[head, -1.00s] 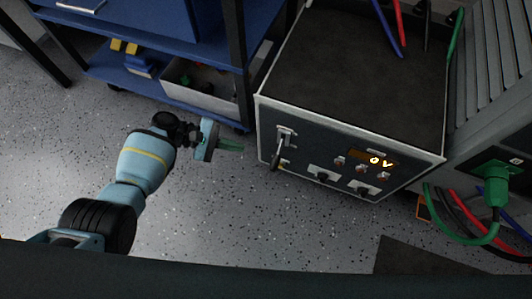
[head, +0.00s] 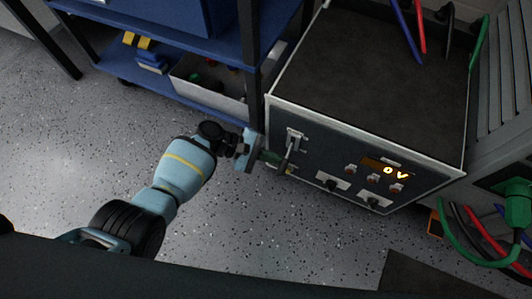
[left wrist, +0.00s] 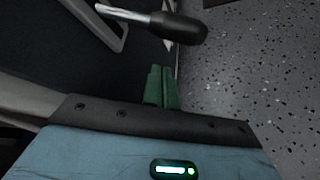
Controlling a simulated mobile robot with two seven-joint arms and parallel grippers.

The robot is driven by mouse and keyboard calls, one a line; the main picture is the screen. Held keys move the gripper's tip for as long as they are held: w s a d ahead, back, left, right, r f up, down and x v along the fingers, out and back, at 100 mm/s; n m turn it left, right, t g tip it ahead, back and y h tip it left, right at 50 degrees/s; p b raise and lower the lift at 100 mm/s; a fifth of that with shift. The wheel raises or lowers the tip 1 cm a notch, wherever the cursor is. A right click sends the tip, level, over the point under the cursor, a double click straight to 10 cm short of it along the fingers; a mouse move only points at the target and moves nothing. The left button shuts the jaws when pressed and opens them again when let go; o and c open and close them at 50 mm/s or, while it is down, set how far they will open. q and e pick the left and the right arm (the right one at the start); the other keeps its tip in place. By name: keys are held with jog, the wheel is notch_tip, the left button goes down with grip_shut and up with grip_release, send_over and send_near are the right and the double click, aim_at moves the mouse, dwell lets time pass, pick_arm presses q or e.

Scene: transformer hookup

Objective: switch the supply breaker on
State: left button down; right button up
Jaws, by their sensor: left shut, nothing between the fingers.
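The supply breaker is a lever with a steel shaft and a dark grip (head: 286,160) on the left part of the front panel of a dark supply box (head: 330,160). The lever hangs downward from its mount. The panel display (head: 388,170) reads 0 V. My left gripper (head: 273,158) is shut and empty, its green fingertips just left of the lever grip. In the left wrist view the fingertips (left wrist: 162,88) sit close below the black grip (left wrist: 180,28), with a small gap visible. My right gripper is not in view.
A blue shelf cart (head: 170,100) with a grey bin (head: 208,85) stands left of the box, close to my left arm. Green, red and black cables (head: 470,250) hang at the right. The speckled floor (head: 60,150) is clear at the left.

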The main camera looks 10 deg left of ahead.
aim_at(287, 158)
pick_arm(q)
jog(key=shift+s+r+p, duration=0.6)
jog(key=shift+s+r, duration=0.35)
jog(key=shift+r, duration=0.3)
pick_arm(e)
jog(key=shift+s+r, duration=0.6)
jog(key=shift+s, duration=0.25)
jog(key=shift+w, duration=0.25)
